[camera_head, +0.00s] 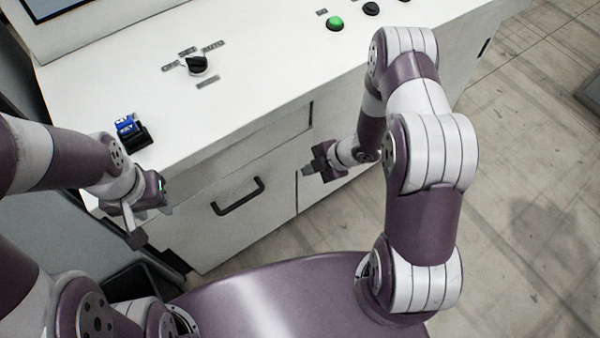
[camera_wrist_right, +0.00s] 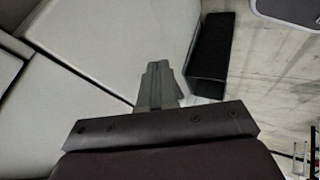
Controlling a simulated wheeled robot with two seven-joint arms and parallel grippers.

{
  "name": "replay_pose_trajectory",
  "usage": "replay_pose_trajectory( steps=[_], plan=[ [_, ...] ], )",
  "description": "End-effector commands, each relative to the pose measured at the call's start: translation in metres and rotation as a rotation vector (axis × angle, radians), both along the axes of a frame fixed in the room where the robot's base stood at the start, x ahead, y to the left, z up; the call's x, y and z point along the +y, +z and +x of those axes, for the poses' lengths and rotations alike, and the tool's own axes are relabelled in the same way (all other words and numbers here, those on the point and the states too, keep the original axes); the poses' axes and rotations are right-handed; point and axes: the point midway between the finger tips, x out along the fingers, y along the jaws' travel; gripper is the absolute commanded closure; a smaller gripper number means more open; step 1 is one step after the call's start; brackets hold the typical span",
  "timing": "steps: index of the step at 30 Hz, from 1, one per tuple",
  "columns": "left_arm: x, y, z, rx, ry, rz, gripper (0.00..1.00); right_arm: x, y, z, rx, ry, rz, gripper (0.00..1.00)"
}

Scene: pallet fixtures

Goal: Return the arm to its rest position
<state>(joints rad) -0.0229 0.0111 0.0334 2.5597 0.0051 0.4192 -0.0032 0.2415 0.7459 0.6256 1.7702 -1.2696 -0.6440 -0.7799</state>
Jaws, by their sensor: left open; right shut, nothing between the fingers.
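My right arm comes up from my base at the right of the head view and bends down in front of the white console. Its gripper (camera_head: 310,170) hangs before the console's front face, close to the drawer front. In the right wrist view my right gripper (camera_wrist_right: 157,88) has its fingers together with nothing between them. My left gripper (camera_head: 133,225) is at the left of the head view, near the console's front left corner, with its fingers apart and pointing down. It appears empty.
The white console (camera_head: 270,60) carries a rotary knob (camera_head: 197,65), a green button (camera_head: 335,23), a black button (camera_head: 371,9) and a blue-and-black key switch (camera_head: 131,129). A black drawer handle (camera_head: 238,196) sticks out from its front. Bare floor (camera_head: 530,180) lies to the right.

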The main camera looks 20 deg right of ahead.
Motion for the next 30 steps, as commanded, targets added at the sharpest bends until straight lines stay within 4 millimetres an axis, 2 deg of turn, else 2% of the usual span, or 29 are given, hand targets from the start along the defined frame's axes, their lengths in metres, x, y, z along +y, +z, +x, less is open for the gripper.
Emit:
replay_pose_trajectory(
  steps=[4, 11, 13, 14, 15, 17, 18, 20, 21, 22, 25, 27, 30],
  plan=[
    [0.000, -0.001, 0.000, 0.000, 0.000, 0.000, 0.60, -0.007, 0.010, -0.004, 0.000, 0.000, -0.001, 1.00],
    [0.000, -0.001, 0.000, 0.000, 0.000, 0.000, 0.60, -0.007, 0.011, -0.005, 0.007, -0.008, 0.002, 1.00],
    [0.000, -0.001, 0.000, 0.000, 0.000, 0.000, 0.60, -0.019, 0.003, -0.009, 0.085, -0.108, -0.033, 1.00],
    [0.000, -0.001, 0.000, 0.000, 0.000, 0.000, 0.60, -0.029, -0.004, -0.018, 0.157, -0.208, -0.063, 1.00],
    [0.000, 0.000, 0.000, 0.000, 0.000, 0.000, 0.60, -0.049, -0.008, -0.031, 0.272, -0.403, -0.122, 1.00],
    [0.000, 0.000, 0.000, 0.000, 0.000, 0.000, 0.60, -0.079, 0.016, -0.046, 0.412, -0.754, -0.215, 1.00],
    [0.000, 0.000, 0.000, 0.000, 0.000, 0.000, 0.60, -0.091, 0.043, -0.059, 0.489, -0.995, -0.258, 1.00],
    [0.000, 0.000, 0.000, 0.000, 0.000, 0.000, 0.60, -0.093, 0.089, -0.085, 0.590, -1.328, -0.274, 1.00],
    [0.000, 0.000, 0.000, 0.000, 0.000, 0.000, 0.60, -0.085, 0.117, -0.102, 0.644, -1.498, -0.255, 1.00],
    [0.000, 0.000, 0.000, 0.000, 0.000, 0.000, 0.60, -0.077, 0.135, -0.113, 0.679, -1.598, -0.232, 1.00],
    [0.000, -0.001, 0.000, 0.000, 0.000, 0.000, 0.60, -0.046, 0.184, -0.136, 0.736, -1.764, -0.113, 1.00],
    [0.000, -0.001, 0.000, 0.000, 0.000, 0.000, 0.60, -0.033, 0.205, -0.133, 0.695, -1.753, -0.032, 1.00],
    [0.000, -0.001, 0.000, 0.000, 0.000, 0.000, 0.60, -0.027, 0.218, -0.124, 0.646, -1.716, 0.007, 1.00]
  ],
)
